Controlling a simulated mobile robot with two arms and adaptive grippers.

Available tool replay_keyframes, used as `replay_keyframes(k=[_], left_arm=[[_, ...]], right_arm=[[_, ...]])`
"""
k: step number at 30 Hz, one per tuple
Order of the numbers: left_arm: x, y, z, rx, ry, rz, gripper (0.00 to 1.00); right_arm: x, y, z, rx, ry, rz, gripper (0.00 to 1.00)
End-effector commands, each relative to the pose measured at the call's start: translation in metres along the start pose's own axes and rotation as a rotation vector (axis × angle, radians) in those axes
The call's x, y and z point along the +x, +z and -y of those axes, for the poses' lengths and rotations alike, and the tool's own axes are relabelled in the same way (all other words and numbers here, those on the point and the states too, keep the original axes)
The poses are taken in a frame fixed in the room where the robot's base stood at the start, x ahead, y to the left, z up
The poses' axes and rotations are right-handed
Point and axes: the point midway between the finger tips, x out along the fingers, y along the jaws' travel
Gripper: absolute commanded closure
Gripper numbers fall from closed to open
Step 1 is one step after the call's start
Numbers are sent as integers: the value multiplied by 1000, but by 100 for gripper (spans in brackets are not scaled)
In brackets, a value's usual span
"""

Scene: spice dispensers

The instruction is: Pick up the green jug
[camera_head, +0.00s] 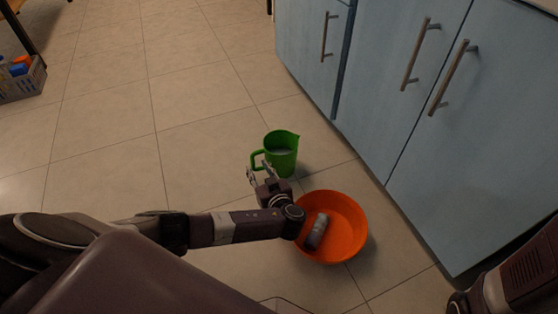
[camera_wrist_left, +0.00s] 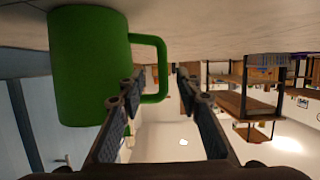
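My left gripper (camera_head: 259,173) is open and empty beside the handle, on the near side of the jug. In the left wrist view, which looks upside down, the jug (camera_wrist_left: 88,65) fills the upper left. Its handle (camera_wrist_left: 162,65) appears between the two fingers of my left gripper (camera_wrist_left: 160,85), closer to the left finger, which overlaps it. I cannot tell whether they touch. My right gripper is not in view.
An orange bowl (camera_head: 357,226) with a grey cylindrical object (camera_head: 317,232) in it sits under and beside my left wrist. Blue cabinets (camera_head: 400,60) with bar handles stand on the right. A grey crate (camera_head: 22,84) is at the far left. The floor left of the jug is clear.

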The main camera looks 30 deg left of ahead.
Motion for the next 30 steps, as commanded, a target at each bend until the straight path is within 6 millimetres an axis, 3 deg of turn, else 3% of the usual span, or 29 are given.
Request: replay_keyframes(k=[6,12,22,30], left_arm=[[26,3,4,-1,1,-4,68],[46,1,5,0,1,-2,68],[49,-1,5,0,1,0,68],[49,-1,5,0,1,0,98]], right_arm=[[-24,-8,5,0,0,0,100],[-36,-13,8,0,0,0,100],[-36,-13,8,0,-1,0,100],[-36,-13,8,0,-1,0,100]])
